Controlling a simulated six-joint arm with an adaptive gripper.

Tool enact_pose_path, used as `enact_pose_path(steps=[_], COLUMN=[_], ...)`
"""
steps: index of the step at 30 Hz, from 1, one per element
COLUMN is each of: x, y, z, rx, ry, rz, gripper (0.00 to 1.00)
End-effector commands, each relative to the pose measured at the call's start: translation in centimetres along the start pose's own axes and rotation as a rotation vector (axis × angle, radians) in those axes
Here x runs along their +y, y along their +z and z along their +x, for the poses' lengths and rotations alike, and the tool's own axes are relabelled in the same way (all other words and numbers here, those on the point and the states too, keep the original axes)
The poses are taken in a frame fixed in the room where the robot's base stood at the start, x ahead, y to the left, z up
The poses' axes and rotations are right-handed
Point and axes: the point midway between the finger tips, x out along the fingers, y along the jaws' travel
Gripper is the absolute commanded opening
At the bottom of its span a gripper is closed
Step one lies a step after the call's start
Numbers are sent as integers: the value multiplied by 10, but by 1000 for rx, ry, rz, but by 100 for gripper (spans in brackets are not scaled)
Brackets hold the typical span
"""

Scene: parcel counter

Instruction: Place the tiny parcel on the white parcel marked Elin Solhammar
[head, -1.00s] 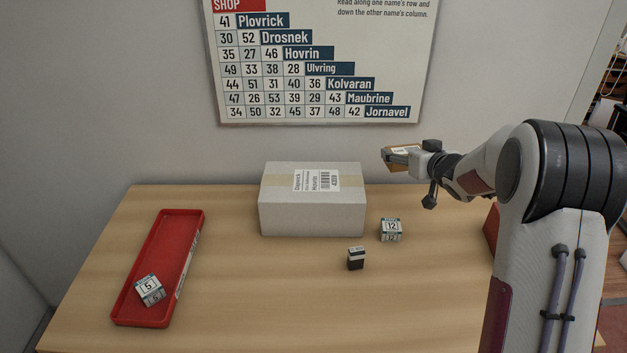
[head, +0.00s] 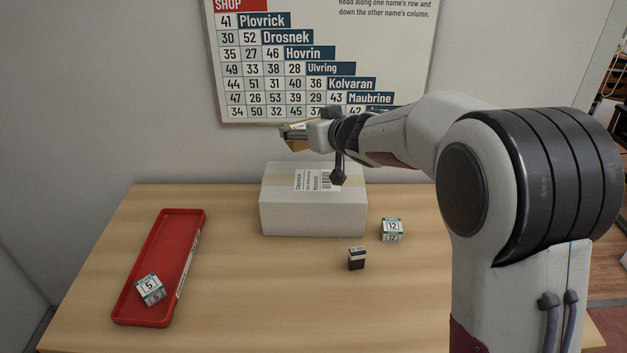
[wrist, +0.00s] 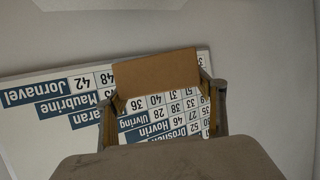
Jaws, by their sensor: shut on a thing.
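The tiny parcel is a small brown box (head: 293,139) with a pale label on top. My gripper (head: 300,132) is shut on it and holds it in the air. In the wrist view the brown parcel (wrist: 155,82) sits between the two fingers. The white parcel (head: 311,213) is a large box at the back of the table, with tape and a label with a barcode on top. I cannot read the name on that label for certain. The held parcel appears above its back left part; the exact depth is unclear.
A red tray (head: 140,300) at the left holds a small block marked 5 (head: 150,289). A block marked 12 (head: 391,229) and a small black box (head: 356,259) stand right of and before the white parcel. A number chart (head: 300,70) hangs on the wall behind.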

Motion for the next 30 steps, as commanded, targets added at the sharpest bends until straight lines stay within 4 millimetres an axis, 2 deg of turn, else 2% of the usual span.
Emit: enact_pose_path(steps=[12, 30], x=[11, 12], y=[11, 14], z=[-1, 0], rx=[-1, -1], ry=[45, 50], rz=[19, 22], gripper=[43, 43])
